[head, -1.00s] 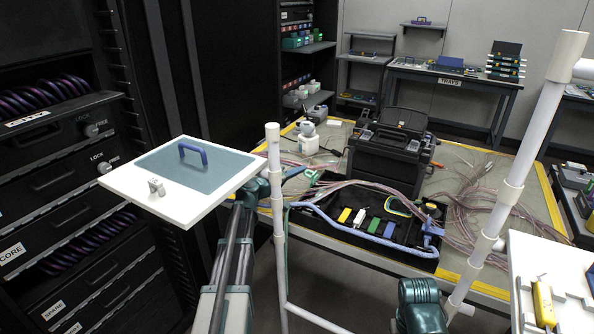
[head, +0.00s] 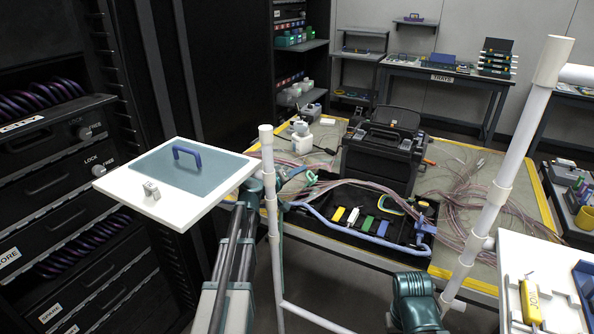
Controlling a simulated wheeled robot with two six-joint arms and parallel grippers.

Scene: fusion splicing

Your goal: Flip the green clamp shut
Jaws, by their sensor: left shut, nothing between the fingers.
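A small green piece (head: 311,178), perhaps the green clamp, shows at the left of the cable bundle on the bench. It is too small to tell whether it is open or shut. A green block (head: 367,224) lies in the black tray (head: 318,231) among yellow, white and blue ones. My left gripper (head: 300,173) is shut and empty, beside the small green piece; a white post partly hides my arm behind it. I cannot tell if they touch. Only a teal part of my right arm shows at the bottom; its gripper is out of view.
A white frame of pipes (head: 272,220) stands before the bench. A white board with a blue handle (head: 190,155) is at the left. A black case (head: 380,158) stands behind the tray. Loose cables cover the bench's right side. A yellow tool (head: 530,302) lies on a white tray.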

